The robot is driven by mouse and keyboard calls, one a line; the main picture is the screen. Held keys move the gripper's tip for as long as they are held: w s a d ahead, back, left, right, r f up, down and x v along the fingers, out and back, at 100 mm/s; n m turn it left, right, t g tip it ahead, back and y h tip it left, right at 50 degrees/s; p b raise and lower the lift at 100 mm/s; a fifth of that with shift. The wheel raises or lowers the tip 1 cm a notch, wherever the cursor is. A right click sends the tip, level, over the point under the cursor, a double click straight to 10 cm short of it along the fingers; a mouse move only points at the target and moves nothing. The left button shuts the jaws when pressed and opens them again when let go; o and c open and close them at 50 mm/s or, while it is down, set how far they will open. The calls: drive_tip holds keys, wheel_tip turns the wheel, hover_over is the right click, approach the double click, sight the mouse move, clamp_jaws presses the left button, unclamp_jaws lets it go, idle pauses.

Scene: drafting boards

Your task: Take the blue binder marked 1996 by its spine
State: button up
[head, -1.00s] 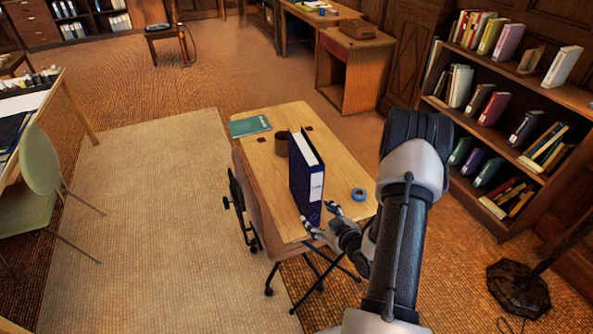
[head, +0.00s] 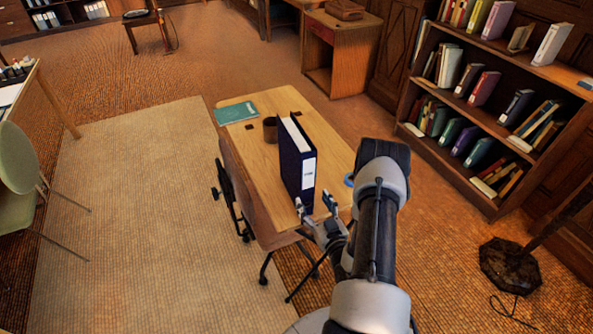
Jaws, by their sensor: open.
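A dark blue binder (head: 292,160) stands upright on the small wooden desk (head: 262,165), with its spine towards me. The spine has a white label (head: 308,179); its writing is too small to read. My gripper (head: 314,202) is open at the lower part of the spine. One finger shows at the left of the spine and the other at its right, with the right one apart from the binder. I cannot tell whether the left finger touches it.
A dark mug (head: 270,129) stands behind the binder, and a green book (head: 236,113) lies at the desk's far left corner. A blue tape roll (head: 348,180) is mostly hidden by my arm. A bookcase (head: 490,125) stands at the right.

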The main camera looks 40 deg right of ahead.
drive_tip(key=b+x, duration=0.2)
drive_tip(key=x, duration=0.6)
drive_tip(key=shift+r, duration=0.15)
clamp_jaws()
idle(0.6)
